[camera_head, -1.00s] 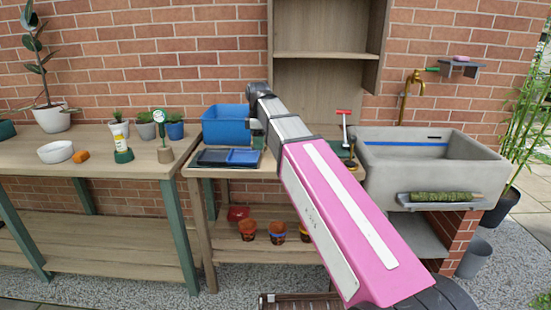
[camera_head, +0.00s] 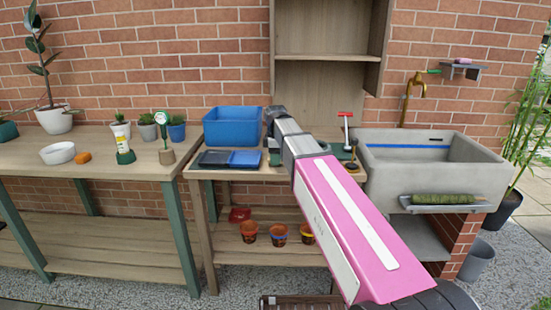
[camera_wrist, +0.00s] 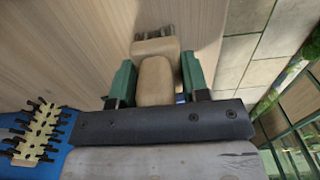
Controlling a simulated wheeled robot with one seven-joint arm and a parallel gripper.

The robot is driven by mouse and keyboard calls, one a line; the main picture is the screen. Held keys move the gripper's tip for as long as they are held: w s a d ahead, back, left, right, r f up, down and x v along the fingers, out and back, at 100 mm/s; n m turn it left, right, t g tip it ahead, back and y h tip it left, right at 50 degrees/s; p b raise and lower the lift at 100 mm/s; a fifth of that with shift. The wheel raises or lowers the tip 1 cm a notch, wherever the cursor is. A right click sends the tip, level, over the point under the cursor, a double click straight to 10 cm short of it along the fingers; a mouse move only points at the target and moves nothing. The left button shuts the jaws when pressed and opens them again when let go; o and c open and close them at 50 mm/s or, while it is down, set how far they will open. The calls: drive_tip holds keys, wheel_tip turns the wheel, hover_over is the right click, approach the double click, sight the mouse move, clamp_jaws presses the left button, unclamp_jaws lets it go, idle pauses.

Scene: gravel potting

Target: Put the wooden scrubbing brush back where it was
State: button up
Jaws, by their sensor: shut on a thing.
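The wooden scrubbing brush (camera_wrist: 156,82) is tan with a rounded body and short dark bristles at its far end in the wrist view. My gripper (camera_wrist: 159,78) is shut on it, one green finger on each side. A pale wooden surface lies beyond the brush; I cannot tell whether they touch. In the head view my gripper (camera_head: 274,157) is over the middle potting bench (camera_head: 205,168), right of the blue trays (camera_head: 230,159). The brush cannot be made out there, as my arm hides much of that spot.
A blue bin (camera_head: 232,126) stands at the back of the bench. A red-handled tool (camera_head: 345,128) stands to the right, near the stone sink (camera_head: 432,165). In the wrist view a pale spiky piece (camera_wrist: 38,130) lies on something blue at left.

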drive_tip(key=o, duration=1)
drive_tip(key=shift+f, duration=0.1)
wheel_tip(320, 180, up, 12)
drive_tip(key=shift+r, duration=0.15)
idle(0.3)
